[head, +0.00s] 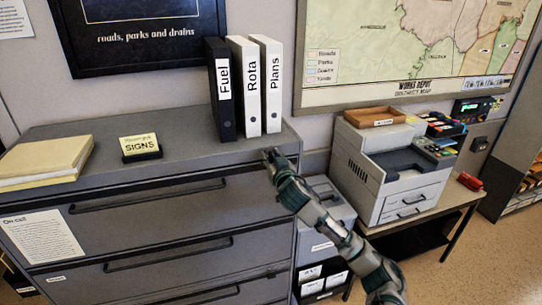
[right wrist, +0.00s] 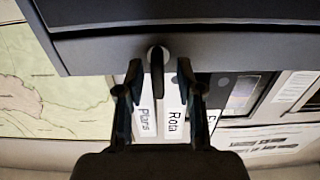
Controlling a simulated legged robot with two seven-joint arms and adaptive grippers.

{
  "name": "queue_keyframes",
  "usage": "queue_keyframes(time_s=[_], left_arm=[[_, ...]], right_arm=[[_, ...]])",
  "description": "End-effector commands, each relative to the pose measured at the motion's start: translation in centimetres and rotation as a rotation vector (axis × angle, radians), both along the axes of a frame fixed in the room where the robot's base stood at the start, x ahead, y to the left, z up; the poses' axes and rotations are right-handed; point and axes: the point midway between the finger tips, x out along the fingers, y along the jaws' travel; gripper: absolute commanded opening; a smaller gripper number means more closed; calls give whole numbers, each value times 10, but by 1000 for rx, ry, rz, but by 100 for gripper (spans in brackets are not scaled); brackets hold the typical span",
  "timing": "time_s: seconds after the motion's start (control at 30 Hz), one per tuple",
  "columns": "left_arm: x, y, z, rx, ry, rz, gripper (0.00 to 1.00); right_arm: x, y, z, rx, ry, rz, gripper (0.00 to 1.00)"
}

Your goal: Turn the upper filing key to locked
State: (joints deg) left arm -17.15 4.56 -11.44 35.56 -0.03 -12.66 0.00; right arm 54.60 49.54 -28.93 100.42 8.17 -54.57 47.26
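The grey filing cabinet (head: 160,215) fills the left of the head view, with several drawers. My right gripper (head: 271,157) is at the upper right corner of its front, by the top drawer. In the right wrist view the upper filing key (right wrist: 157,70) is a dark upright strip in a round pale lock (right wrist: 153,49). My right gripper's two fingers (right wrist: 158,80) stand open on either side of the key, with gaps visible. The gripper hides the key in the head view. My left gripper is not in view.
Binders marked Fuel (head: 222,90), Rota (head: 246,88) and Plans (head: 268,85) stand on the cabinet above my right gripper. A SIGNS block (head: 140,147) and folders (head: 45,160) lie further left. A printer (head: 390,170) stands on a table at right.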

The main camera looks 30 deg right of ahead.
Motion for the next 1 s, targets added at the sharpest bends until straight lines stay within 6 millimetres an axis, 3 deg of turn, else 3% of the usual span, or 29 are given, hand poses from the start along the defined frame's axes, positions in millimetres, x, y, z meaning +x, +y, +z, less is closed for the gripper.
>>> queue_keyframes(time_s=[0.17, 0.33, 0.73, 1.0], left_arm=[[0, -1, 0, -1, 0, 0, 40], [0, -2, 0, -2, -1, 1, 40], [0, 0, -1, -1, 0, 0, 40], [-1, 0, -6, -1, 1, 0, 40]], right_arm=[[0, 0, 0, 0, 0, 0, 36], [0, 2, 0, -2, 0, 0, 0], [-1, 1, 1, 20, -8, 1, 0], [-1, -1, 0, 152, -40, 0, 0]])
